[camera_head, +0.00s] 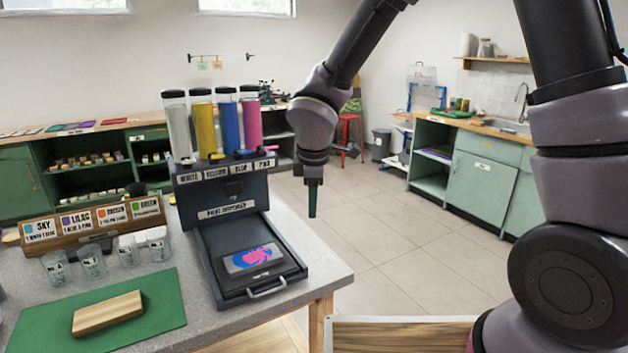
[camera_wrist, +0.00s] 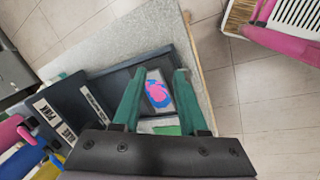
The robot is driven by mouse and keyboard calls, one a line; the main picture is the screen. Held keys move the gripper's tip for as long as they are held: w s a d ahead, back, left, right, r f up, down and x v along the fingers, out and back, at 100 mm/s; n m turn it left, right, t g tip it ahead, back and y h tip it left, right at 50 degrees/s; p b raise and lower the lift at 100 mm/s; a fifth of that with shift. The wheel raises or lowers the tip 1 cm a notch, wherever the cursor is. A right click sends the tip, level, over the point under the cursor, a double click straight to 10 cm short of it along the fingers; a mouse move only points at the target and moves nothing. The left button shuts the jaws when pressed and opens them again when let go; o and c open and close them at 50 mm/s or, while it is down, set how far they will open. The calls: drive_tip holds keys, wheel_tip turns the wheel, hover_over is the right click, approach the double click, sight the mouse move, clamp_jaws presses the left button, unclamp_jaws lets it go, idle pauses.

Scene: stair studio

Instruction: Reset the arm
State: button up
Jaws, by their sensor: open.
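My gripper (camera_head: 313,200) points down in the head view, in the air to the right of the paint dispenser (camera_head: 228,190). In the wrist view my gripper (camera_wrist: 156,80) shows two green fingers spread apart with nothing held between them. The plate also shows between the fingers in the wrist view (camera_wrist: 158,92). The arm hangs bent from the upper right of the head view.
White, yellow, blue and pink cylinders (camera_head: 227,125) stand on the dispenser. On the grey table (camera_head: 318,276) are a label rack (camera_head: 95,222), several clear jars (camera_head: 92,262) and a wooden block (camera_head: 108,312) on a green mat (camera_head: 165,312). Open tiled floor (camera_head: 400,235) lies right of the table.

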drive_tip(key=d+r+m+t, duration=0.1)
drive_tip(key=d+r+m, duration=0.9)
drive_tip(key=d+r, duration=0.5)
drive_tip(key=s+d+r+m+t+y, duration=0.1)
drive_tip(key=s+d+r+m+t, duration=0.2)
drive_tip(key=s+d+r+m, duration=0.6)
drive_tip(key=s+d+m, duration=0.1)
drive_tip(key=d+m, duration=0.2)
drive_tip(key=shift+s+d+r+m+y, duration=0.25)
drive_tip(key=shift+s+d+m+y, duration=0.05)
drive_tip(key=shift+m, duration=0.1)
